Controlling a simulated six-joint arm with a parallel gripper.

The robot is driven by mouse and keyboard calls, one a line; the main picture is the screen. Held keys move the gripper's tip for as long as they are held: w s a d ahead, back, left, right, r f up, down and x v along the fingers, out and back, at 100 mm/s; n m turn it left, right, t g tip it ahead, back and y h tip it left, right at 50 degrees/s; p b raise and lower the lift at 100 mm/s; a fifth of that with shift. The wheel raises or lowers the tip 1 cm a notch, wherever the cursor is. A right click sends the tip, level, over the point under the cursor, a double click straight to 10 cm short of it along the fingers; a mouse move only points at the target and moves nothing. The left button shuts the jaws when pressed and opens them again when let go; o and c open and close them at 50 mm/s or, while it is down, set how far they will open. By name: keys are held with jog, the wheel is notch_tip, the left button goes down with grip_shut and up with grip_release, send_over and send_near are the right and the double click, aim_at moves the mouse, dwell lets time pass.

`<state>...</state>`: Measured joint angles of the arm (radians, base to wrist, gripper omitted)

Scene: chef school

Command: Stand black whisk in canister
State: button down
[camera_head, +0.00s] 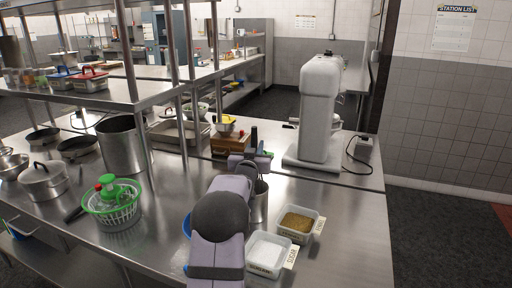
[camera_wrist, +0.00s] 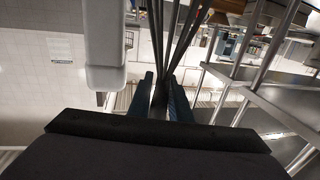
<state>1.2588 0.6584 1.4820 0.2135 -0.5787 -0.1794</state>
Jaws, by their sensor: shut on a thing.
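My gripper (camera_wrist: 160,98) is shut on the black whisk (camera_wrist: 174,40). In the wrist view its dark, thin wires run up the picture from between the two fingers. In the head view my gripper (camera_head: 250,162) is above the counter, close to a steel canister (camera_head: 260,203). My arm hides much of the canister's left side. A short black upright piece (camera_head: 254,137) shows just above the gripper; I cannot tell if it is part of the whisk. I cannot tell whether any of the whisk is inside the canister.
Tubs of sugar (camera_head: 266,256) and brown grains (camera_head: 297,224) stand at the front right. A grey mixer (camera_head: 319,110) stands behind to the right, a wooden box (camera_head: 231,144) behind the gripper. A green salad spinner (camera_head: 113,203) and a steel pot (camera_head: 121,146) are at left.

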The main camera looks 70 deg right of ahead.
jog(key=shift+f, duration=0.2)
jog(key=c, duration=1.5)
grip_release()
jog(key=shift+c, duration=0.2)
jog(key=s+a+b, duration=0.1)
jog(key=a+b, duration=0.2)
jog(key=a, duration=0.4)
jog(key=shift+s, duration=0.2)
